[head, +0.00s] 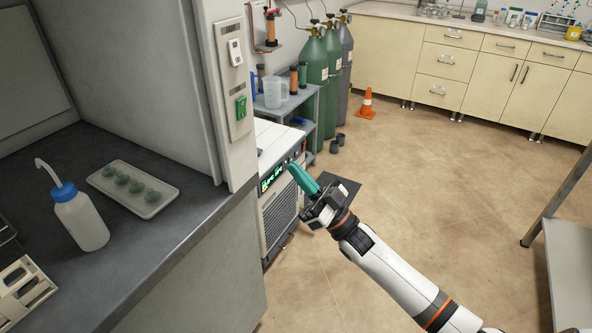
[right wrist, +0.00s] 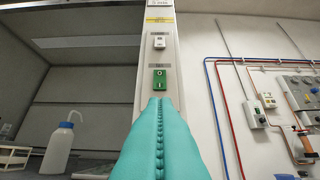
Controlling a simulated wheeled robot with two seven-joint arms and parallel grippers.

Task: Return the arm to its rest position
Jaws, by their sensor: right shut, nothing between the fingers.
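My right arm comes in from the lower right in the head view. Its gripper (head: 308,183) has teal fingers that are pressed together, with nothing between them. The fingers point up and to the left, in front of a white machine (head: 284,205) with a lit green display. In the right wrist view the shut teal fingers (right wrist: 159,140) point towards a pillar. The pillar carries a green switch (head: 241,107) and a white switch (head: 235,52); the green switch also shows in the right wrist view (right wrist: 160,79), just above the fingertips. My left gripper is not in view.
A dark bench (head: 150,235) at left holds a wash bottle (head: 80,217) and a white tray (head: 110,185). Gas cylinders (head: 315,70) and a shelf cart (head: 300,105) stand behind the gripper. An orange cone (head: 367,103) is on the floor. The middle floor (head: 450,190) is clear.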

